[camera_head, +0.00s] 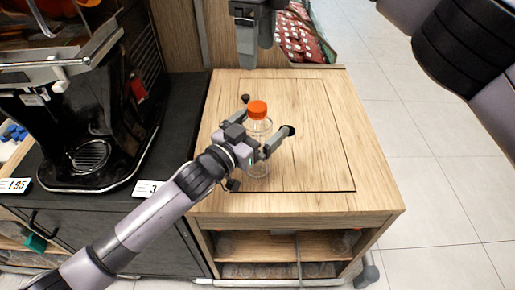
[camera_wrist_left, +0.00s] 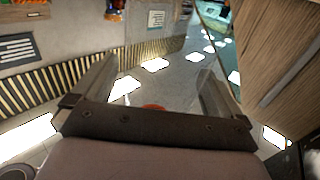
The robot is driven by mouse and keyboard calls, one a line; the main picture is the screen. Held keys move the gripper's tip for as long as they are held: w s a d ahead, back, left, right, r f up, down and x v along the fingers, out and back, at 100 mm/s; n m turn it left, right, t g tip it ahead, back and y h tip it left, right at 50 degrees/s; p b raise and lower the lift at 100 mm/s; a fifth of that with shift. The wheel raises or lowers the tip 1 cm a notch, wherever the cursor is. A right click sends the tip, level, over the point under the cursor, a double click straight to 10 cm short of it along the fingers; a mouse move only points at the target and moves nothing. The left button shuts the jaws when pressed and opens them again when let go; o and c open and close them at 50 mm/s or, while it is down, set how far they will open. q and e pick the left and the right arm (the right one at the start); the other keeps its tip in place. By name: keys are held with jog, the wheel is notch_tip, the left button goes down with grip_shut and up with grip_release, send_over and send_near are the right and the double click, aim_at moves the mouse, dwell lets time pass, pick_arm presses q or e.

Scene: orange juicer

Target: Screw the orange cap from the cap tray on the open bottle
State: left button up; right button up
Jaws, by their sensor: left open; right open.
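A clear bottle (camera_head: 258,171) stands upright on the wooden table. The orange cap (camera_head: 257,109) sits on top of its neck; I cannot tell how tightly it is screwed. My left gripper (camera_head: 267,115) is open, with its fingers on either side of the bottle. It hides part of the bottle's middle, and I cannot tell if the fingers touch it. In the left wrist view the cap's top (camera_wrist_left: 153,107) shows just above the gripper body, between the spread fingers. My right gripper (camera_head: 256,46) is open and empty at the top of the head view, beyond the bottle.
The wooden tabletop (camera_head: 325,150) is clear to the right of the bottle. A black juicer machine (camera_head: 85,120) stands on the dark counter at left. A red tray or bag with pale pieces (camera_head: 302,38) lies behind the table. A shelf under the tabletop holds several clear bottles (camera_head: 240,270).

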pick_arm(q)
jog(key=v, duration=0.6)
jog(key=shift+s, duration=0.15)
jog(key=shift+a, duration=0.1)
dwell(0.3)
